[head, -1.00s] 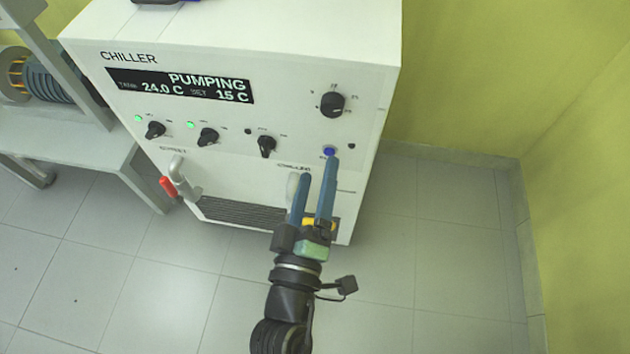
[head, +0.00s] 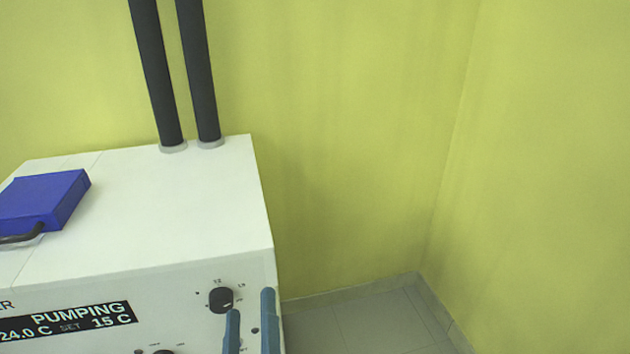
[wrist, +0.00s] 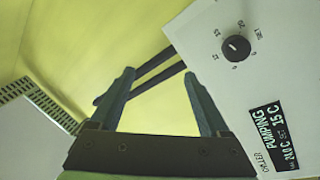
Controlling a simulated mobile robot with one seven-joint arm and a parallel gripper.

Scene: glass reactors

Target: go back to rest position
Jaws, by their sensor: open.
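My gripper (head: 251,318) shows at the bottom of the head view as two blue fingers, in front of the chiller's right side, just below and right of its upper dial. In the wrist view my gripper (wrist: 158,100) is open, its two fingers apart with nothing between them. The white chiller (head: 150,225) fills the lower left of the head view. Its display (head: 70,320) reads PUMPING, 24.0 C and SET 15 C. The black dial (head: 221,299) is on its front panel and also shows in the wrist view (wrist: 236,48). The rest of my arm is out of the head view.
A blue lid with a dark handle (head: 45,200) lies on the chiller's top. Two dark pipes (head: 180,80) rise from its back. Yellow walls (head: 350,130) meet in a corner at the right. Bare grey floor (head: 365,320) lies right of the chiller.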

